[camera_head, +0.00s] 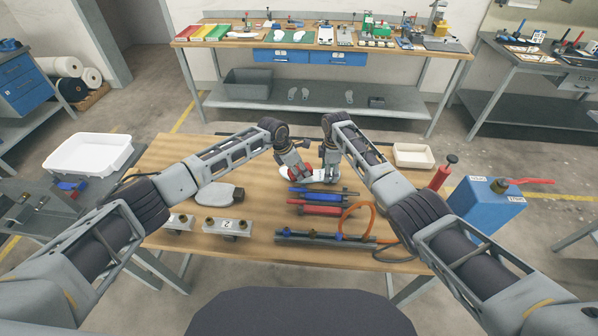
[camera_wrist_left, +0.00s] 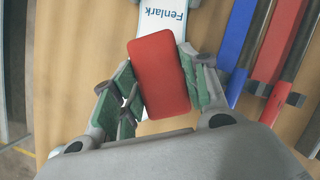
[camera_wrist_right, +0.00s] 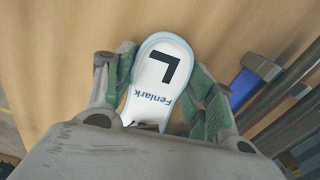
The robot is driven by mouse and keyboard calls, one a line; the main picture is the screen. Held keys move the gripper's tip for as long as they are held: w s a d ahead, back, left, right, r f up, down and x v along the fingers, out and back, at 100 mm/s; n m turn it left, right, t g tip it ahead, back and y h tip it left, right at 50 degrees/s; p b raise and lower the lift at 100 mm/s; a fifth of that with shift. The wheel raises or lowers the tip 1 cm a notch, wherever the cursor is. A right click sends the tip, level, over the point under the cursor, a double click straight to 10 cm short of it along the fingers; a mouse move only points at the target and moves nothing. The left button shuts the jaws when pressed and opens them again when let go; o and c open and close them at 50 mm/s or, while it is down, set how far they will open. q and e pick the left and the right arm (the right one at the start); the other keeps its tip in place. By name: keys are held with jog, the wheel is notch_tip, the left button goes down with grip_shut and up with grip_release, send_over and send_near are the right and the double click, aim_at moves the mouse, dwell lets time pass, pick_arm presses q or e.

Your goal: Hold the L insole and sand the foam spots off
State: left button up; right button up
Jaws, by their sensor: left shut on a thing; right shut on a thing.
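The white insole (camera_wrist_right: 158,92) has a pale blue edge, a black L and the word Fenlark. It lies low over the wooden table, and its Fenlark part also shows in the left wrist view (camera_wrist_left: 163,18). My right gripper (camera_wrist_right: 165,88) is shut on the insole across its width. My left gripper (camera_wrist_left: 168,88) is shut on a red block (camera_wrist_left: 157,72), which lies over part of the insole. I cannot tell whether the two touch. In the head view, my left gripper (camera_head: 297,170) and right gripper (camera_head: 328,172) are close together. No foam spots can be made out.
Blue and red long-handled tools (camera_head: 322,210) lie just in front of the grippers. A grey pad (camera_head: 219,195) and metal fixtures (camera_head: 227,228) are at left. A white tray (camera_head: 413,155) is at right, beside a blue box (camera_head: 485,205).

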pick_arm(q)
jog(key=shift+r, duration=2.55)
jog(key=shift+w, duration=0.1)
pick_arm(e)
jog(key=o, duration=1.1)
jog(key=shift+r, duration=0.1)
notch_tip(320, 180, up, 12)
jog(key=shift+f, duration=0.15)
pick_arm(q)
jog(key=shift+f, duration=0.1)
pick_arm(e)
jog(key=shift+f, duration=0.1)
